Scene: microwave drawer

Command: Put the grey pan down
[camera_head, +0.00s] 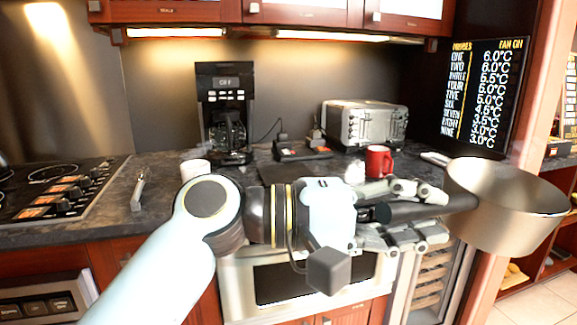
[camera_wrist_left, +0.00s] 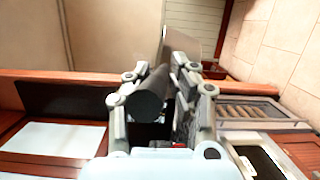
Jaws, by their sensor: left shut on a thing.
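The grey pan (camera_head: 505,215) is held in the air at the right of the head view, in front of the counter's right end. Its bowl is upright and its dark handle points left. My left gripper (camera_head: 405,215) is shut on the dark handle. In the left wrist view the handle (camera_wrist_left: 150,98) lies between the fingers of my left gripper (camera_wrist_left: 165,95), and part of the pan (camera_wrist_left: 182,40) shows beyond them. My right gripper is in neither view.
The dark countertop (camera_head: 110,205) holds a white cup (camera_head: 195,169), a coffee maker (camera_head: 226,115), a toaster (camera_head: 365,123) and a red mug (camera_head: 379,161). A stove (camera_head: 60,190) is at the left. A dark menu screen (camera_head: 484,95) hangs at the right.

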